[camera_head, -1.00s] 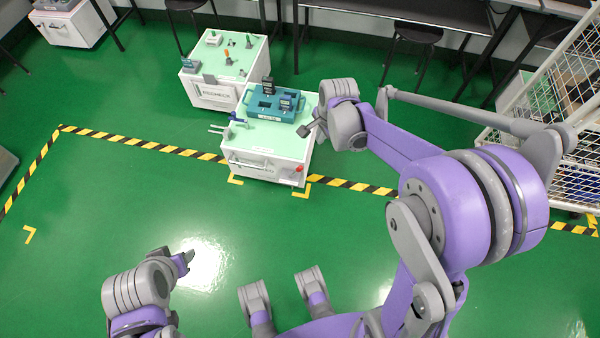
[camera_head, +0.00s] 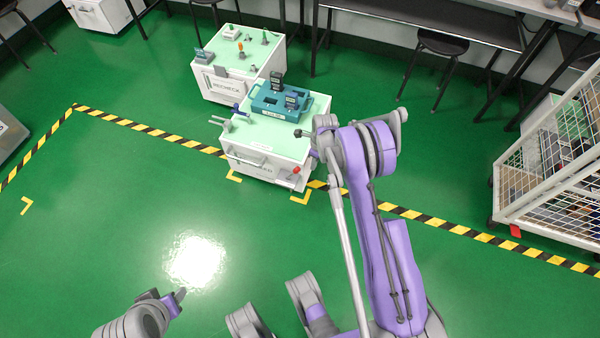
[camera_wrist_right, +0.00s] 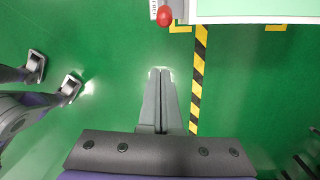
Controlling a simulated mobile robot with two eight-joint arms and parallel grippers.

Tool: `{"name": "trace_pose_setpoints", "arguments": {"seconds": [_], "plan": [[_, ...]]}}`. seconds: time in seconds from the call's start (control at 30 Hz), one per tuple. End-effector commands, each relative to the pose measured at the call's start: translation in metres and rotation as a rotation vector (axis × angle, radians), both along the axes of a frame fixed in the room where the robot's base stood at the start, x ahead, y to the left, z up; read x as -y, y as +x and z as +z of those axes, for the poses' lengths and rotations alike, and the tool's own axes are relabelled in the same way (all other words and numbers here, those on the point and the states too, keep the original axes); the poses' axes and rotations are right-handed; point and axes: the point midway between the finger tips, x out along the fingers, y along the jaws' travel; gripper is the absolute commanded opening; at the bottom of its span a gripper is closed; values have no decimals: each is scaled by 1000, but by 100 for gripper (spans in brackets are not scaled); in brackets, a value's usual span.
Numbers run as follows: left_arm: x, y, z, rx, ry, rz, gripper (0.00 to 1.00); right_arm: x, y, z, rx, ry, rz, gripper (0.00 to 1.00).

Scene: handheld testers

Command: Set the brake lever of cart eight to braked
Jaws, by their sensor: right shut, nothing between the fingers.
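The nearer white cart (camera_head: 238,168) has a pale green top and stands at the tape line. Its label is too small to read, so I cannot tell its number. A red knob (camera_head: 296,170), apparently the brake lever's end, sits low at its right front corner. It also shows at the top of the right wrist view (camera_wrist_right: 164,16), beside a small white label. My right gripper (camera_head: 299,133) is shut and empty. In the right wrist view its fingertips (camera_wrist_right: 160,70) point toward the knob, apart from it. My left gripper (camera_head: 180,295) is low at the left, far from the cart; its jaws are unclear.
A teal tray (camera_head: 262,109) with handheld testers lies on the cart top. A second white cart (camera_head: 212,88) stands close behind. A wire cage trolley (camera_head: 545,160) is at the right, and a bench with stools (camera_head: 440,44) behind. The green floor in front is clear.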

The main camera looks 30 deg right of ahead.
Motion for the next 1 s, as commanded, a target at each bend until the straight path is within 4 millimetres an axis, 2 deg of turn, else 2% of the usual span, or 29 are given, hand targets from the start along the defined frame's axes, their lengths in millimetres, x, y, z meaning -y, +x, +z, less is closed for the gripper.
{"name": "trace_pose_setpoints", "arguments": {"seconds": [0.37,0.53,0.87,0.9,1.0], "plan": [[0,0,-1,0,0,0,50,-1,0,-4,0,0,1,0],[0,1,-7,-2,0,0,50,-3,1,-29,0,0,1,0],[0,3,-23,-8,0,0,50,-10,4,-99,0,0,3,0],[0,3,-24,-8,0,0,50,-12,6,-102,1,0,3,0],[0,3,-24,-8,0,0,50,-20,20,-91,1,0,3,0]]}}
